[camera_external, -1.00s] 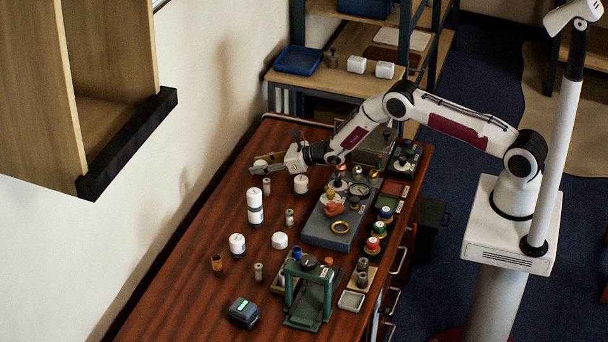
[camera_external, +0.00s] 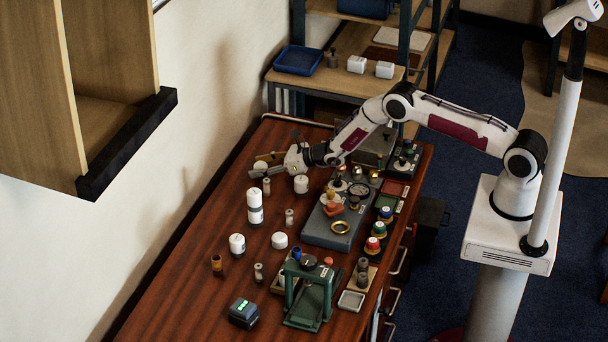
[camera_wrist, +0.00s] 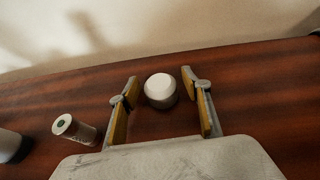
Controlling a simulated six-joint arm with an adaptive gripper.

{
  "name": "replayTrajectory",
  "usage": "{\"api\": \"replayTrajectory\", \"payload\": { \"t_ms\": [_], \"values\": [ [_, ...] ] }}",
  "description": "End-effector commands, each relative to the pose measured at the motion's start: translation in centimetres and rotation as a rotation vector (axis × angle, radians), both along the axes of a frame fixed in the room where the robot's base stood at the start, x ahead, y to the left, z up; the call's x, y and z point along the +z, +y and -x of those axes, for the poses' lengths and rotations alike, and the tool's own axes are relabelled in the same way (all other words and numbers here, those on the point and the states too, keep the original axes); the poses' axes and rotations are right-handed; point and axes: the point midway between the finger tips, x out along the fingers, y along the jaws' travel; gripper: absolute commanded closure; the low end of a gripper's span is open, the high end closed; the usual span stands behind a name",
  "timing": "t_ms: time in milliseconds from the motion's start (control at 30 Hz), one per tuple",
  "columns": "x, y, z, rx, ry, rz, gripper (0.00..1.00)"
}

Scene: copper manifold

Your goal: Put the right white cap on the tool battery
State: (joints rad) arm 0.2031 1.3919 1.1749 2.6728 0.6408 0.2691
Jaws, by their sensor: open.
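A white round cap or jar (camera_wrist: 161,90) sits between the two yellow-padded fingers of my gripper (camera_wrist: 160,92) in the wrist view. The fingers are open, with a gap on both sides of it. In the external view my gripper (camera_external: 272,161) is low over the far end of the bench, and the white cap (camera_external: 260,165) is partly hidden by it. A dark block with a green light (camera_external: 243,313), apparently the tool battery, lies at the near left of the bench. Other white-topped pieces stand nearby: a tall one (camera_external: 255,207), a low one (camera_external: 279,240) and a round one (camera_external: 237,245).
A white jar (camera_external: 301,184) and a small grey cylinder (camera_external: 267,186) stand close to my gripper. A grey plate with fittings (camera_external: 327,233) and a green press frame (camera_external: 308,300) occupy the right side.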

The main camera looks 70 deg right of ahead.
Motion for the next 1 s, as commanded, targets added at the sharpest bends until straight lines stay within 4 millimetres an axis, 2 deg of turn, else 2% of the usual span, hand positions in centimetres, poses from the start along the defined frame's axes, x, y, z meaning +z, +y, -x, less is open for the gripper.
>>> {"api": "replayTrajectory", "payload": {
  "t_ms": [433, 1000],
  "values": [
    [0.6, -0.1, 1.1, 0.0, -0.001, -0.001, 0.52],
    [1.6, -0.5, 5.2, -0.001, 0.001, 0.0, 0.52]
  ]
}}
